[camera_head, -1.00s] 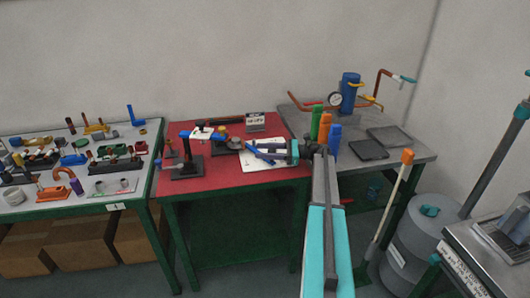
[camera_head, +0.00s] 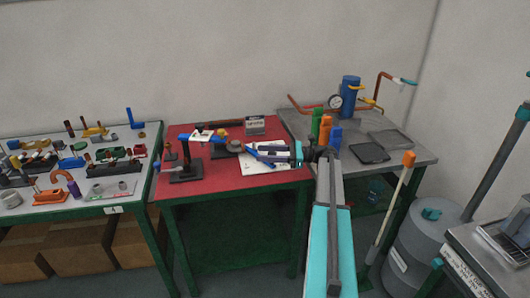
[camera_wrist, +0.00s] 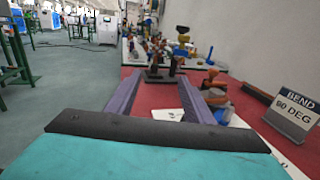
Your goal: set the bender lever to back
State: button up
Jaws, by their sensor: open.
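The bender equipment stands on the red table. A black stand (camera_head: 186,170) has an upright post with a blue top (camera_head: 184,137). I cannot tell for sure which blue part is the lever. My gripper (camera_head: 262,150) is open and points left over the table, right of the fixture; nothing is between its fingers. In the wrist view, the black stand (camera_wrist: 160,76) shows beyond the open fingers, and orange and blue parts (camera_wrist: 212,95) lie beside the right finger.
A sign reading "BEND 90 DEG" (camera_wrist: 296,107) stands at the table's back. A white sheet (camera_head: 258,166) lies under my gripper. The grey table (camera_head: 400,154) at right holds a blue cylinder (camera_head: 350,95). A parts table (camera_head: 140,185) stands at left. The red table's front is clear.

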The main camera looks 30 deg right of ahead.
jog(key=s+a+r+b, duration=0.1)
jog(key=s+a, duration=0.3)
jog(key=s, duration=0.5)
jog(key=shift+s+a, duration=0.35)
dwell(0.3)
